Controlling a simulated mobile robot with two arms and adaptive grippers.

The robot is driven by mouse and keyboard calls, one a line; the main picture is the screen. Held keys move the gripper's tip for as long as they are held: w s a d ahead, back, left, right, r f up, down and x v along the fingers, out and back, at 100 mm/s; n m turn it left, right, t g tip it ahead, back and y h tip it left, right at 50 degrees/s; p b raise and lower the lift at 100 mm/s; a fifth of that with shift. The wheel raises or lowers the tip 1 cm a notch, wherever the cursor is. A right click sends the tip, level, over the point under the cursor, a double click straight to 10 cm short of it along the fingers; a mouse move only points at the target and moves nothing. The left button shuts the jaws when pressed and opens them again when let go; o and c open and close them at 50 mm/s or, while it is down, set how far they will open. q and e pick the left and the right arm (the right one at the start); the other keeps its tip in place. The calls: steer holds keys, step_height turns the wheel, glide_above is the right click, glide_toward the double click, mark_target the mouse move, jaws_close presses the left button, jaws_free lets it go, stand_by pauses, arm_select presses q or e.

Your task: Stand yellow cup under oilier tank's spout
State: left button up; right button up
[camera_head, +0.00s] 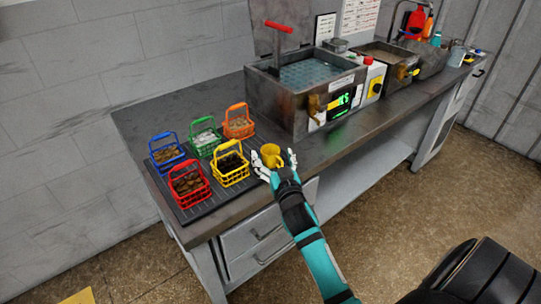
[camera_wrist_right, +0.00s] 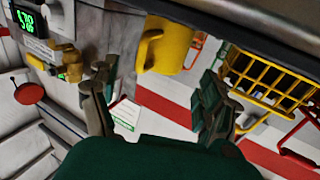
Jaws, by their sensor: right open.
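A yellow cup (camera_head: 272,155) is near the front edge of the workbench, beside the yellow basket. My right gripper (camera_head: 273,158) is open, with its fingers on either side of the cup. In the wrist view the cup (camera_wrist_right: 166,45) shows beyond and between the spread fingers of the right gripper (camera_wrist_right: 155,92), with no clear grip on it. A near metal tank (camera_head: 290,95) has a brass spout (camera_head: 313,104) low on its front; the spout also shows in the wrist view (camera_wrist_right: 68,66). A second tank (camera_head: 383,60) stands behind it. I cannot tell which is oilier. My left gripper is not visible.
Yellow (camera_head: 231,168), red (camera_head: 189,185), blue (camera_head: 167,153), green (camera_head: 206,139) and orange (camera_head: 238,124) baskets stand on a dark mat at the left end. The bench top in front of the near tank is clear. Bottles (camera_head: 428,26) stand far right.

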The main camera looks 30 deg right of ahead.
mark_target(270, 150)
steer(key=x, duration=0.4)
steer(key=shift+s+d+f, duration=0.1)
steer(key=shift+d+f, duration=0.05)
steer(key=shift+f, duration=0.1)
steer(key=shift+c, duration=0.5)
steer(key=c, duration=1.3)
steer(key=shift+r, duration=0.5)
steer(key=shift+s+a+r, duration=0.1)
steer(key=shift+r, duration=0.5)
steer(key=shift+s+a+r, duration=0.1)
steer(key=shift+r, duration=0.5)
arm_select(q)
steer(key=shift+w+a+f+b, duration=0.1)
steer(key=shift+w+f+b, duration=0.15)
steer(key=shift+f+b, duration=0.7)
arm_select(e)
steer(key=s+a+f+n+y, duration=0.1)
steer(key=s+a+y, duration=0.1)
steer(key=s+a, duration=0.4)
steer(key=s+a+n+y, duration=0.1)
steer(key=s+a, duration=0.5)
steer(key=s, duration=0.3)
steer(key=s+a+f+n+y, duration=0.1)
steer(key=s+a+y, duration=0.1)
steer(key=s+a, duration=0.4)
steer(key=shift+s+f+n+t+y, duration=0.3)
steer(key=shift+s+t, duration=0.1)
steer(key=shift+s, duration=0.35)
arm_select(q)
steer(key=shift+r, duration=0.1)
